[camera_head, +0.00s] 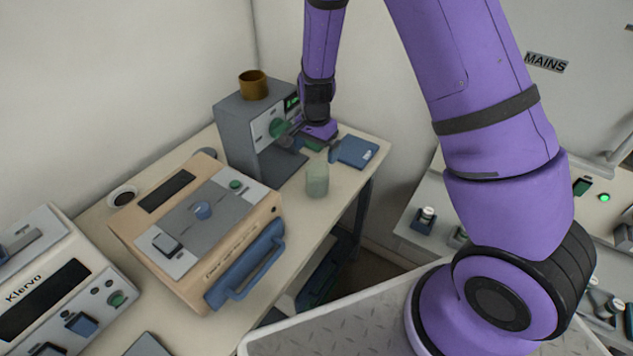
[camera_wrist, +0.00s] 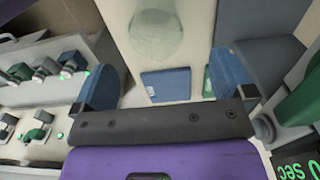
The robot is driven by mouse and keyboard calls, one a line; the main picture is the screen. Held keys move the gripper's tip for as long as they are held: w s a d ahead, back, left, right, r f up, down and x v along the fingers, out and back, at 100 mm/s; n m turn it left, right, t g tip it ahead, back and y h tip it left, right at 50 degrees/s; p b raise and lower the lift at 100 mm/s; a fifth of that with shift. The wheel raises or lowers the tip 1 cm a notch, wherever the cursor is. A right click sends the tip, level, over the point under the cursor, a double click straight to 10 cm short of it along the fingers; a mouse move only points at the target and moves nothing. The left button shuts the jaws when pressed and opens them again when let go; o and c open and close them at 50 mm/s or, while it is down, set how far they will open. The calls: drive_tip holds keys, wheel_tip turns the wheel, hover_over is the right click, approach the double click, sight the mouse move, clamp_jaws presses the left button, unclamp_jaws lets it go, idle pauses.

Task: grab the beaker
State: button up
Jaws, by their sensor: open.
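The beaker (camera_head: 317,179) is a pale, translucent greenish cup standing upright on the cream bench, near its front edge. In the wrist view it shows as a pale round shape (camera_wrist: 155,33) at the top, beyond the fingers. My gripper (camera_head: 311,148) is just behind the beaker in the head view, beside the grey machine. In the wrist view its two blue fingers are wide apart (camera_wrist: 166,78), with nothing held between them. The beaker looks clear of both fingers, though the exact gap is hard to tell.
The grey machine (camera_head: 240,125) with a brown cup (camera_head: 253,85) on top stands close left of my gripper. A flat blue pad (camera_head: 358,152) lies to the right. A tan device (camera_head: 190,230) with a blue handle occupies the bench at left.

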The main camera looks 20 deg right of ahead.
sight(317, 180)
drive_tip(key=shift+s+f, duration=0.15)
drive_tip(key=shift+f, duration=2.35)
drive_tip(key=shift+s+f, duration=0.1)
drive_tip(key=shift+f, duration=2.35)
drive_tip(key=shift+c, duration=0.5)
drive_tip(key=c, duration=0.9)
